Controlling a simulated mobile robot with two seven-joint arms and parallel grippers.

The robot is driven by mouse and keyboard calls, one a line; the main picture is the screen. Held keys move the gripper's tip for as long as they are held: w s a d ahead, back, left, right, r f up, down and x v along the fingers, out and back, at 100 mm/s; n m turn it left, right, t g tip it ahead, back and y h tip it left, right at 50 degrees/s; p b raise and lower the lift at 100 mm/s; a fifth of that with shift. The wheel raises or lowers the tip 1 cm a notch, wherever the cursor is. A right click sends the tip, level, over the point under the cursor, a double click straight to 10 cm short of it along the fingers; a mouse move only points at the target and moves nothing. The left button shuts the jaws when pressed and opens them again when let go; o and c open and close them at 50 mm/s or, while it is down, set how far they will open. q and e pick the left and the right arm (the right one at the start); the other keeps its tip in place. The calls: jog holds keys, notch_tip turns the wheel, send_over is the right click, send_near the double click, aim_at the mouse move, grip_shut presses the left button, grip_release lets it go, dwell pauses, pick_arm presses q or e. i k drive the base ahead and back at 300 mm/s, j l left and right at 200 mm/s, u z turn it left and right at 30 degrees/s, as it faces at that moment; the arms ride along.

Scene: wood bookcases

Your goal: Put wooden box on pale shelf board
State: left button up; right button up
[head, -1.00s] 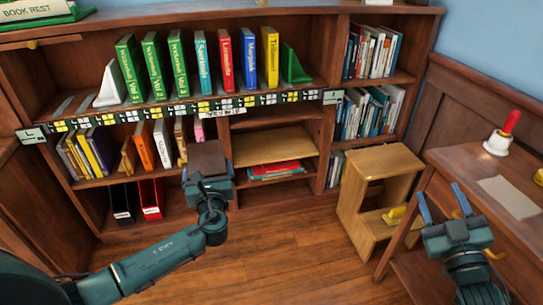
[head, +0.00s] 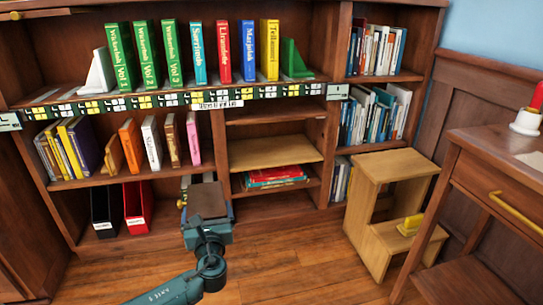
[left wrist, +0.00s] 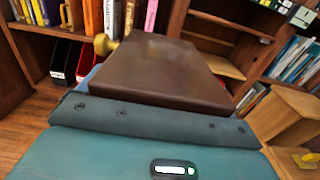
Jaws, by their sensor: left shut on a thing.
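A dark brown wooden box (head: 207,200) is in my left gripper (head: 207,212), in front of the bookcase and left of the middle bay. The gripper is shut on it; the fingers are largely hidden. In the left wrist view the box (left wrist: 165,72) fills the middle, its flat top facing up, with a small brass-coloured knob (left wrist: 103,44) at its left. The pale shelf board (head: 275,152) is in the middle bay, up and right of the box, and its top is bare. It also shows in the left wrist view (left wrist: 215,65), partly behind the box. My right gripper is out of view.
Red and teal books (head: 275,176) lie under the pale board, and a dark shelf (head: 270,116) is above it. A wooden step stool (head: 385,205) stands right of the bay, before a desk (head: 500,190). Black and red magazine files (head: 137,207) stand at left.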

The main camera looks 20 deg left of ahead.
aim_at(273, 152)
jog(key=i, duration=1.95)
